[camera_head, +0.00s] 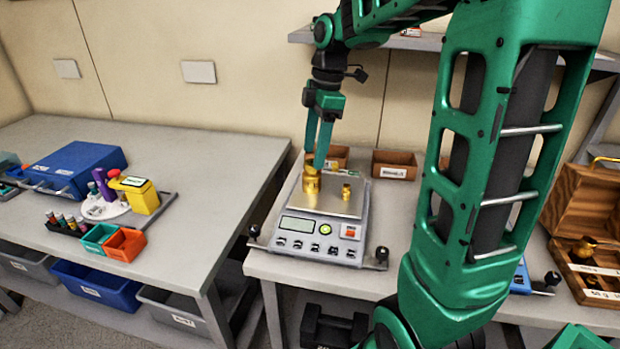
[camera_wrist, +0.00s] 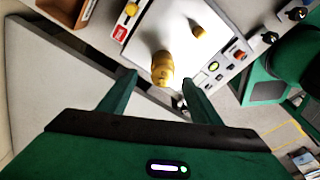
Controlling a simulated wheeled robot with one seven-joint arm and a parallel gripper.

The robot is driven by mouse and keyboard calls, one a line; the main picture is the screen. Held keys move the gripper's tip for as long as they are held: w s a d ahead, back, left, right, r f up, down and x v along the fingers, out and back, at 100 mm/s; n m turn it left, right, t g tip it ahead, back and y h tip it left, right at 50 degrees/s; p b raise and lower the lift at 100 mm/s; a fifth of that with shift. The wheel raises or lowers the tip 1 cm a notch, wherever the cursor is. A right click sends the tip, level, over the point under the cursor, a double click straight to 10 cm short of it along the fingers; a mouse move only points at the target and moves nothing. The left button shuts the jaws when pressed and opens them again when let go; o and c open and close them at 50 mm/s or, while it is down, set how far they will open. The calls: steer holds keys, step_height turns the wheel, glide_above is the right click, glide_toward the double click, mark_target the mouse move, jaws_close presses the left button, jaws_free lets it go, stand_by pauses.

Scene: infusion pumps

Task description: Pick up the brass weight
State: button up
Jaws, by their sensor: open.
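A larger brass weight (camera_head: 311,183) stands on the left part of the silver pan of a balance (camera_head: 320,228). A smaller brass weight (camera_head: 346,192) stands to its right on the same pan. My gripper (camera_head: 319,150) points down at the larger weight, its fingertips near the weight's top. In the wrist view my gripper (camera_wrist: 158,80) is open, with the larger weight (camera_wrist: 162,70) showing between the fingertips. The smaller weight (camera_wrist: 198,31) is farther off, outside the fingers. I cannot tell whether a finger touches the larger weight.
Brown bins (camera_head: 394,164) stand behind the balance. An open wooden case (camera_head: 580,235) with a brass weight is at the right. My arm covers the middle right. A left bench (camera_head: 210,170) holds a blue box (camera_head: 82,165) and coloured containers, with a gap between the benches.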

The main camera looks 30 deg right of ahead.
mark_target(312, 161)
steer(key=f, duration=0.3)
steer(key=a+f, duration=0.1)
steer(key=f, duration=0.1)
